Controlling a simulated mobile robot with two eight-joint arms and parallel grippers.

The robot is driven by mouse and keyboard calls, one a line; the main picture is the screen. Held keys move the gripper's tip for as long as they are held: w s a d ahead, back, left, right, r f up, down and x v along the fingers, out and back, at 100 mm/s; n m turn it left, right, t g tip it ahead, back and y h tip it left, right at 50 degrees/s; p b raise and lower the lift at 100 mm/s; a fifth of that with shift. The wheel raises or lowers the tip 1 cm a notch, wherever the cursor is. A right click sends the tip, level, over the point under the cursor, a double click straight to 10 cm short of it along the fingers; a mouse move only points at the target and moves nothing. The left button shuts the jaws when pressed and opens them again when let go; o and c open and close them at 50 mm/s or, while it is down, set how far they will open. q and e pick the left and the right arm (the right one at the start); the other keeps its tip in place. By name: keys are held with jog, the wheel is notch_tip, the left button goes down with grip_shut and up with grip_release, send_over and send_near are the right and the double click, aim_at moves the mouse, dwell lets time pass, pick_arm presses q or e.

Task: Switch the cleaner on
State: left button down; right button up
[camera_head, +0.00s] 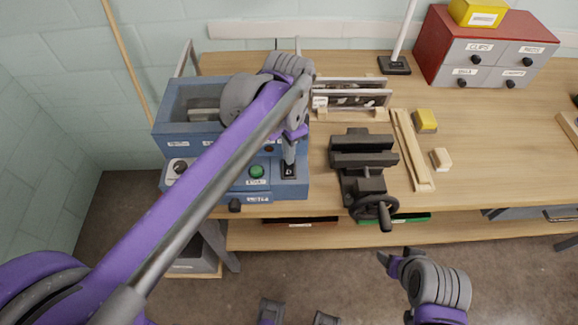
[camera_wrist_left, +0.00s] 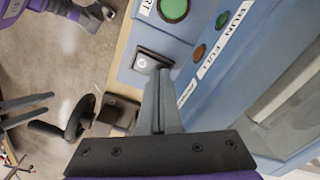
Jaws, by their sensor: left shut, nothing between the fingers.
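The cleaner (camera_head: 186,140) is a blue machine with an open tank at the bench's left end. Its front panel has a green button (camera_head: 257,171) with a label reading like START, and a black rocker switch (camera_head: 289,172) to its right. My left gripper (camera_head: 289,160) is shut and empty, its fingertips pointing down at the switch. In the left wrist view the shut fingers (camera_wrist_left: 160,75) are right beside the switch (camera_wrist_left: 146,63); I cannot tell whether they touch it. The green button (camera_wrist_left: 174,9) is near the top edge. My right gripper (camera_head: 398,258) is open and empty, in front of the bench.
A black vise (camera_head: 362,160) with a handwheel stands right of the cleaner. Behind it is a rack (camera_head: 350,98). A wooden frame (camera_head: 411,150), a yellow block (camera_head: 425,121) and a red drawer cabinet (camera_head: 440,33) are farther right. My left arm covers part of the cleaner.

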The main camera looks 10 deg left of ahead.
pick_arm(q)
jog(key=shift+f, duration=0.4)
pick_arm(e)
jog(key=shift+f, duration=0.3)
pick_arm(q)
jog(key=shift+r, duration=0.15)
pick_arm(e)
jog(key=shift+r, duration=0.15)
pick_arm(q)
jog(key=shift+r+p, duration=2.15)
jog(key=shift+r, duration=1.3)
jog(key=shift+f, duration=0.1)
pick_arm(e)
jog(key=r, duration=0.1)
jog(key=w+r, duration=0.1)
jog(key=r, duration=0.3)
jog(key=shift+w+r, duration=0.2)
jog(key=shift+w, duration=0.1)
jog(key=shift+s, duration=0.15)
